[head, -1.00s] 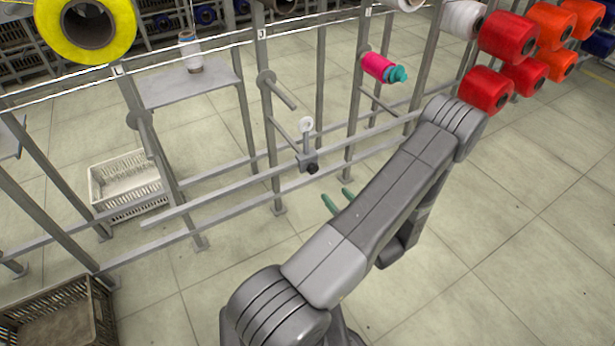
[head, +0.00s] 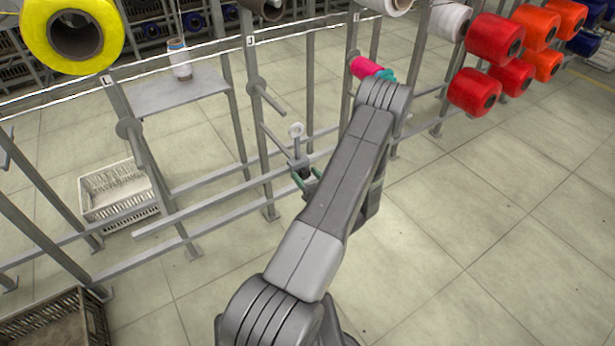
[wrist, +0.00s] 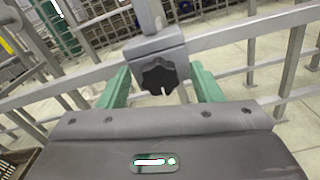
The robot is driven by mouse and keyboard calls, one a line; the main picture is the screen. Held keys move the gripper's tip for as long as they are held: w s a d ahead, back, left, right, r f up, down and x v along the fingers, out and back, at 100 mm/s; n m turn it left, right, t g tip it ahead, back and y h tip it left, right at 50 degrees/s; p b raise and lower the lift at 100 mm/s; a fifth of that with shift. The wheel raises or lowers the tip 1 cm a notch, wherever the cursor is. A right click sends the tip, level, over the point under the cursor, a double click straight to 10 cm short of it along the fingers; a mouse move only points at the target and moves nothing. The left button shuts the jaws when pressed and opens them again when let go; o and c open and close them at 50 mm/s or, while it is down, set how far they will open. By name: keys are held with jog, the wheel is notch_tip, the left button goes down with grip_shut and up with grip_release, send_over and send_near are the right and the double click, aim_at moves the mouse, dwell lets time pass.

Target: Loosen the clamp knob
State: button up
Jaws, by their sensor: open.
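The clamp knob (wrist: 158,76) is black and lobed, with a small white mark at its lower edge. It sits on the front of a grey clamp block (wrist: 150,47) on a horizontal rail. My gripper (wrist: 163,88) has green fingers, one on each side of the knob in the wrist view, with gaps between them and the knob. In the head view my gripper (head: 307,179) is at the clamp below a small white ring guide (head: 296,130) on a post. The knob is mostly hidden there by the fingers and arm.
The rail (head: 200,205) runs left and right past the clamp. A pink spool (head: 364,67) is on the rack near my arm's elbow. Red spools (head: 495,38) hang at the right. A white crate (head: 118,192) stands on the floor at left. The floor at right is clear.

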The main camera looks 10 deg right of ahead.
jog(key=c, duration=1)
jog(key=shift+f+b, duration=0.1)
jog(key=shift+b, duration=0.25)
